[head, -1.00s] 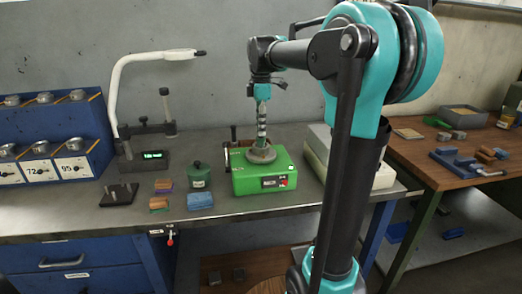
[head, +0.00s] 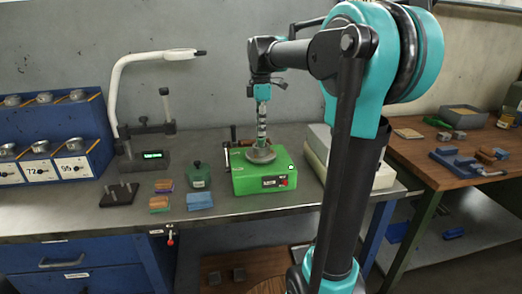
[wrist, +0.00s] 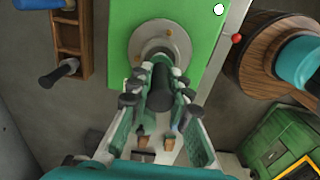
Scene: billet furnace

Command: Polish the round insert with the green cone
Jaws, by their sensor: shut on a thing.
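A green box-shaped machine (head: 246,182) stands on the grey bench, with a display and a red button on its front. A grey round disc (head: 261,156) sits on its top; it also shows in the wrist view (wrist: 147,40). My gripper (head: 262,138) points down just above the disc. In the wrist view its fingers are shut on a dark, round-ended piece (wrist: 161,86), seen against the disc. The piece is mostly hidden by the fingers, and I cannot tell whether it touches the disc. I cannot make out a green cone for certain.
Left of the machine are a green knobbed pot (head: 198,176), blue blocks (head: 200,201), coloured blocks (head: 161,196) and a black pegged stand (head: 119,194). A white lamp (head: 119,95) stands behind. A pale box (head: 320,155) stands close on the right.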

